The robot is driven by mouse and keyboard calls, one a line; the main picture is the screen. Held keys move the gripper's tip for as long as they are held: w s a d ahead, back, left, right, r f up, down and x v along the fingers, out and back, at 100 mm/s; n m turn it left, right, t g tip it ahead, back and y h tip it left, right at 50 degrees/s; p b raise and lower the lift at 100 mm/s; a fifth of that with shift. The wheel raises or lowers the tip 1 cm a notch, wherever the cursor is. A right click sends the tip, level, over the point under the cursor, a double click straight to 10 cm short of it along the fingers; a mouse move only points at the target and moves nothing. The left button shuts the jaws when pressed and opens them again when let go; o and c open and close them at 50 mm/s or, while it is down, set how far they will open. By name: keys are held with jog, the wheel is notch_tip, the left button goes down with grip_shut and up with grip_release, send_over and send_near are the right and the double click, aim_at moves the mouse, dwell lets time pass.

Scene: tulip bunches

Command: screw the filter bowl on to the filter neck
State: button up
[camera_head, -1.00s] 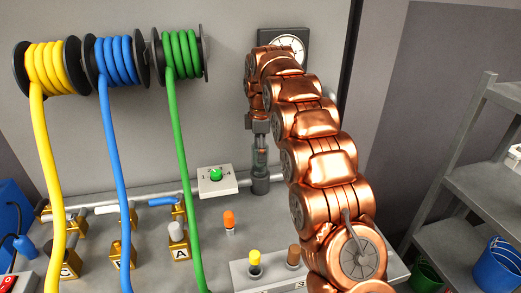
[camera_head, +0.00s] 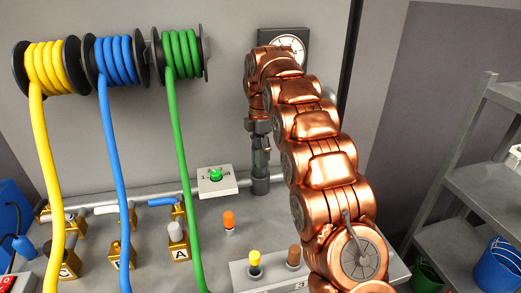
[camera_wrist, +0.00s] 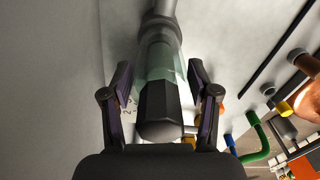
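The filter bowl has a clear greenish wall (camera_wrist: 160,62) and a dark faceted end (camera_wrist: 163,108). In the head view the bowl (camera_head: 260,158) stands upright, dark end up, over the grey filter neck (camera_head: 260,185) on the bench pipe. In the wrist view a grey neck or pipe part (camera_wrist: 160,25) lies beyond the clear wall. I cannot tell whether the thread is engaged. My gripper (camera_wrist: 160,78) is open, one finger on each side of the bowl, with gaps showing. In the head view my gripper (camera_head: 258,128) is above the bowl and small.
A white plate with a green knob (camera_head: 215,175) is left of the neck. Hanging yellow, blue and green hoses (camera_head: 180,150) come down further left. An orange-capped part (camera_head: 228,220) and a grey block with yellow and brown plugs (camera_head: 240,275) stand in front. A gauge (camera_head: 288,43) is behind my arm.

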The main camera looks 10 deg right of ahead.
jog(key=c, duration=0.7)
jog(key=m, duration=0.4)
jog(key=shift+c, duration=0.2)
jog(key=shift+m, duration=0.6)
jog(key=m, duration=0.3)
jog(key=shift+s, duration=0.1)
jog(key=shift+m, duration=1.1)
jog(key=shift+f+m, duration=0.1)
jog(key=shift+m, duration=1)
jog(key=shift+a+m, duration=0.1)
jog(key=shift+m, duration=1.9)
